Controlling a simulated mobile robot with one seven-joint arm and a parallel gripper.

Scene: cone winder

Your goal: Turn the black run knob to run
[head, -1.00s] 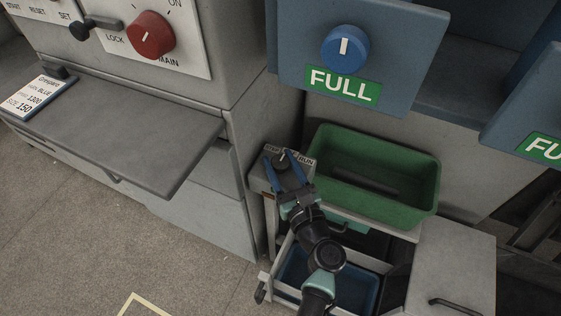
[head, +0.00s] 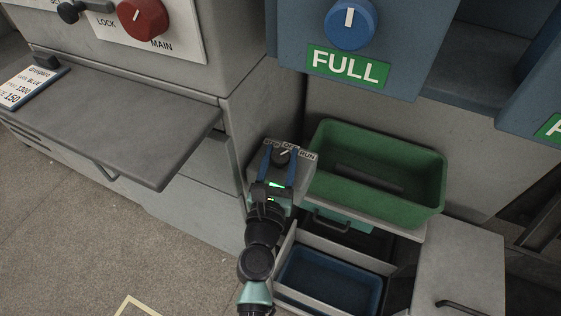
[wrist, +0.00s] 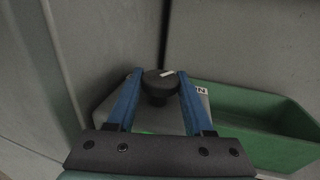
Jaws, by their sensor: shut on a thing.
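The black run knob (head: 282,157) sits on a small grey box with a label strip. RUN (head: 307,155) reads at the strip's right end; the left part is partly covered or too small to read. My gripper (head: 280,163) is shut on the knob, with one blue finger on each side. In the wrist view, the knob (wrist: 157,88) sits between the fingertips of my gripper (wrist: 160,80). Its white pointer mark slants up to the right, short of the RUN label in the head view.
A green bin (head: 431,195) stands right beside the knob box, and a blue tray (head: 330,285) lies below it. A grey shelf (head: 150,150) juts out at left. A panel with a blue knob (head: 351,25) and FULL label hangs above.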

